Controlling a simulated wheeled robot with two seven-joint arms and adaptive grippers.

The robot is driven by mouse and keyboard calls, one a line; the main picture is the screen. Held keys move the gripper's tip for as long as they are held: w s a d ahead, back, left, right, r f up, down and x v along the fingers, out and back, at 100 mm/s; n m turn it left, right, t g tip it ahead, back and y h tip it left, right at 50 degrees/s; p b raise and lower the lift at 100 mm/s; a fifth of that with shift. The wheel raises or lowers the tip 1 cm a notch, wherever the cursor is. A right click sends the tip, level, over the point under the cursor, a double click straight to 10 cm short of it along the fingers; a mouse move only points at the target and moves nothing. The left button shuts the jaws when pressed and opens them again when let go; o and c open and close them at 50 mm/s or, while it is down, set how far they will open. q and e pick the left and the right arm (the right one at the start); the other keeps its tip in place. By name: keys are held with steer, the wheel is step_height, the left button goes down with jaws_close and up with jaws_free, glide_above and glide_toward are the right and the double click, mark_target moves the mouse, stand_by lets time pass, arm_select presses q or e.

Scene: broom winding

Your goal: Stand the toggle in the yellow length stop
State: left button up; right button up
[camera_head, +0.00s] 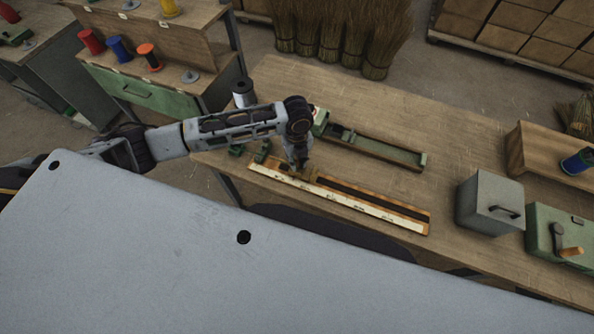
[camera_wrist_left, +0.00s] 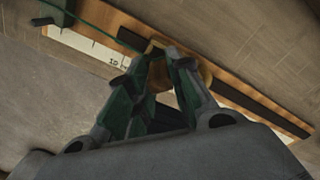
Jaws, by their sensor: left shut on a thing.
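The measuring board (camera_head: 375,212) is a long wooden strip with a white scale and a dark slot, lying near the table's front edge. The yellow length stop (camera_wrist_left: 206,74) sits across this board, mostly behind my fingers in the left wrist view. My left gripper (camera_head: 297,169) points down over the stop near the board's left part. In the left wrist view my left gripper (camera_wrist_left: 170,52) is shut, with its fingertips at the stop. A thin green cord (camera_wrist_left: 105,33) runs to the fingertips. The toggle itself is hidden between them; whether it touches the stop cannot be told. My right gripper is out of view.
A green rail fixture (camera_head: 378,149) lies behind the board. A grey box (camera_head: 489,205) and a green box with a crank (camera_head: 558,237) stand at the right. A dark-topped spool (camera_head: 243,94) stands behind my left arm. The table's back middle is bare.

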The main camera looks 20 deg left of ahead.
arm_select(q)
steer(key=shift+f, duration=0.8)
steer(key=o, duration=0.9)
steer(key=shift+r, duration=0.1)
steer(key=shift+r, duration=5.9)
